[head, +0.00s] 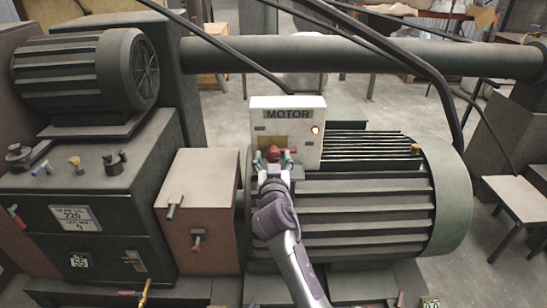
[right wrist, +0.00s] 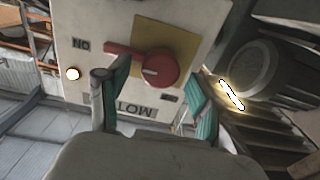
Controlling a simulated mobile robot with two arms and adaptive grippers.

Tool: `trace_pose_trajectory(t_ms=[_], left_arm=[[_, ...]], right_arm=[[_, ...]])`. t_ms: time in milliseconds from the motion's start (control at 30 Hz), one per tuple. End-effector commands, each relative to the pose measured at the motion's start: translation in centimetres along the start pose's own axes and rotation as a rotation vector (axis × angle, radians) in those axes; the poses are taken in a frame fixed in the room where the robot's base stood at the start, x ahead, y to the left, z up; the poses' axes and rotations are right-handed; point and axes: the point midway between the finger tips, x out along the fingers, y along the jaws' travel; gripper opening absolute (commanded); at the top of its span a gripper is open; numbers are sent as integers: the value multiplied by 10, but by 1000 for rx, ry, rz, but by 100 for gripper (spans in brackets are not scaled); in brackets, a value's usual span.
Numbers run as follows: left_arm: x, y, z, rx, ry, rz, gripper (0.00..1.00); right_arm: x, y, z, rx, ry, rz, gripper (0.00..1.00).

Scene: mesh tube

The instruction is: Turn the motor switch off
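The motor switch is a red rotary knob (right wrist: 160,68) with a lever on a white box labelled MOTOR (head: 288,103). In the upside-down right wrist view, the lever points left toward the ON label (right wrist: 81,44). In the head view, the knob (head: 274,153) is partly hidden by my right gripper (head: 273,163). My right gripper also shows in the wrist view (right wrist: 156,98), open, with its teal fingers apart. One finger is near the lever, the other beyond the knob's opposite side; contact cannot be told. My left gripper is not in view.
A lit lamp (head: 315,129) is on the box. The large ribbed motor (head: 370,200) lies behind and right of my right arm. A brown box (head: 197,205) stands to the left. A thick horizontal pipe (head: 360,56) and dark cables pass behind and above.

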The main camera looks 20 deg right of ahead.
Motion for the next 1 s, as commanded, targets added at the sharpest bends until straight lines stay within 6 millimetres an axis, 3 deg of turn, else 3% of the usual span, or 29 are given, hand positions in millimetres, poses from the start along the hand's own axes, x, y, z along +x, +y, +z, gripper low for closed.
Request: trace_pose_trajectory(t_ms=[33,367,667,1000], left_arm=[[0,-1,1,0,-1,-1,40],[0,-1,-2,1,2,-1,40],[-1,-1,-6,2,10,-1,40],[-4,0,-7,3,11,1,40]], right_arm=[[0,0,0,0,0,0,62],[0,0,0,0,0,0,7],[0,0,0,-33,0,0,6],[0,-1,-1,-244,1,0,6]])
